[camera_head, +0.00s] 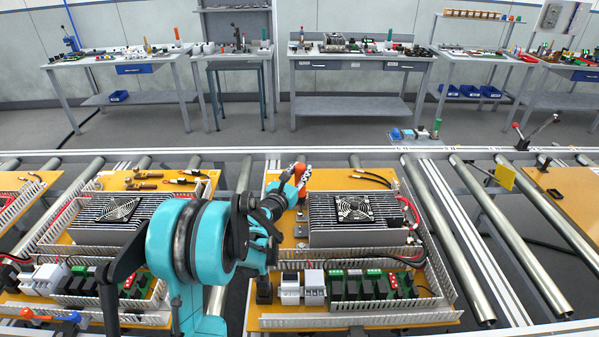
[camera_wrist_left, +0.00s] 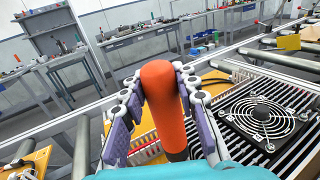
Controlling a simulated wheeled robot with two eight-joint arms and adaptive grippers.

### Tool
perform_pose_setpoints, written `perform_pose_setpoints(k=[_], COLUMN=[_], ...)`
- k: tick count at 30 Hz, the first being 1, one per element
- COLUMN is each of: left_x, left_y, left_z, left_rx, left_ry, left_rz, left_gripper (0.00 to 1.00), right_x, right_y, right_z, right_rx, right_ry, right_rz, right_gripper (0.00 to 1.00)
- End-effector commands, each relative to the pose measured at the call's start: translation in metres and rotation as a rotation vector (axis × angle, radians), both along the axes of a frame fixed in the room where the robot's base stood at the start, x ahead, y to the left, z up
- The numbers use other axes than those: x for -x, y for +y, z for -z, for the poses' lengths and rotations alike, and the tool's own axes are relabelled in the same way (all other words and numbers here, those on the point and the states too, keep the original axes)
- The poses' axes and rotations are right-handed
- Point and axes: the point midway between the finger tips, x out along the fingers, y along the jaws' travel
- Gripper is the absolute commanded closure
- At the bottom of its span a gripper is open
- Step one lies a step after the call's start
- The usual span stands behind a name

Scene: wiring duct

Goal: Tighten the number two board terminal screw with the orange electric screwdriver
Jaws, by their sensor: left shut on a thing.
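My left gripper (camera_head: 301,180) is shut on the orange electric screwdriver (camera_head: 300,172), at the far left corner of the middle board (camera_head: 330,182). In the left wrist view the screwdriver's orange body (camera_wrist_left: 163,95) stands roughly upright between the two finger pads of the gripper (camera_wrist_left: 165,110). Its lower end and tip are hidden, so I cannot tell whether it touches a screw. The heat sink with a black fan (camera_head: 355,208) lies just right of the gripper. The number two terminal screw cannot be made out. My right gripper is not in view.
A second board (camera_head: 140,183) with a fan and heat sink lies to the left, partly behind my left arm. Bare conveyor rollers (camera_head: 485,235) lie to the right. A yellow plate (camera_head: 504,177) stands there. Workbenches (camera_head: 360,62) line the back wall.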

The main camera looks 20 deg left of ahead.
Motion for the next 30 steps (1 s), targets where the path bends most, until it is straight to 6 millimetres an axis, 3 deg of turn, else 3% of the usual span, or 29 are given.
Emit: perform_pose_setpoints(k=[15,30], left_x=[0.0,0.0], left_y=[0.0,0.0], left_z=[0.046,0.049], left_rx=[0.0,0.0], left_ry=[0.0,0.0], left_rz=[0.0,0.0], left_gripper=[1.0,1.0], right_x=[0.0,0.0], right_y=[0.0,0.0], right_z=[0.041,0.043], right_rx=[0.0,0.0], right_ry=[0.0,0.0], right_rz=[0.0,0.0], right_gripper=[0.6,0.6])
